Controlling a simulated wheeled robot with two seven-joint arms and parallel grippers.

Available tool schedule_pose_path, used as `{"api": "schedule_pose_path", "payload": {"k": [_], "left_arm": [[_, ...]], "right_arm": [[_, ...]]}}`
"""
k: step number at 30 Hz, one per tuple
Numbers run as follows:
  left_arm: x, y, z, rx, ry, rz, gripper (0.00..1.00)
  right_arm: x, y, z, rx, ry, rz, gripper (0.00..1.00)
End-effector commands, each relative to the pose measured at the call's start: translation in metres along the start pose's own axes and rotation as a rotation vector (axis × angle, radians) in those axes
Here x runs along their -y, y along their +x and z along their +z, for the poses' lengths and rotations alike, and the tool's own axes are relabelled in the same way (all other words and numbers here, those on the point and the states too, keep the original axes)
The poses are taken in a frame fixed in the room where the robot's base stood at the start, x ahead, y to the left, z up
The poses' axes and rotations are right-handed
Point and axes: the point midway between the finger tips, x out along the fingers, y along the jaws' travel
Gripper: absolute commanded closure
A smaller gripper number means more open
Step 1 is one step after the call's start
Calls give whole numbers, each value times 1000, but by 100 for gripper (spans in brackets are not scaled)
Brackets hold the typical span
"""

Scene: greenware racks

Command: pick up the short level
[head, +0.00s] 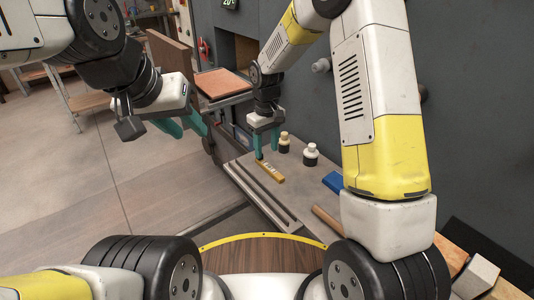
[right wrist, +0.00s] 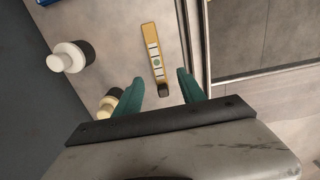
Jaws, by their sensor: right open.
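The short level is a small yellow bar (head: 270,171) with pale marks, lying on the grey bench top. In the right wrist view the level (right wrist: 153,50) shows a green vial and a dark near end. My right gripper (head: 267,152) is open and empty, pointing down over the bench near the level's far end. In the right wrist view the gripper's teal fingers (right wrist: 160,80) are apart, with the dark end of the level between them in the picture; I see no contact. My left gripper (head: 186,129) is open and empty, over the floor left of the bench.
A cream-capped bottle (head: 284,142) and a white-capped dark bottle (head: 310,155) stand right of the level. A blue object (head: 333,182) and a wooden rod (head: 327,219) lie nearer. A dark wall is on the right.

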Motion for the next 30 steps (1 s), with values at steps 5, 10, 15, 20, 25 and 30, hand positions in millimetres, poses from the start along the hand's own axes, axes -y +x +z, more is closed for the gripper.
{"api": "schedule_pose_path", "payload": {"k": [5, 10, 15, 20, 25, 30], "left_arm": [[0, 0, 0, 0, 0, 0, 64], [0, 0, 0, 0, 0, 0, 64], [0, 0, 0, 0, 0, 0, 64], [0, 0, 0, 0, 0, 0, 64], [0, 0, 0, 0, 0, 0, 64], [0, 0, 0, 0, 0, 0, 64]], "right_arm": [[-1, 21, 1, 2, 0, -1, 53], [-4, 46, 2, 3, 1, -2, 53], [-4, 65, 2, 1, 2, -1, 53], [-4, 69, 2, -1, 2, 0, 53], [-4, 68, 2, -1, 2, 0, 63], [-4, 68, 2, -1, 2, 0, 96]]}}
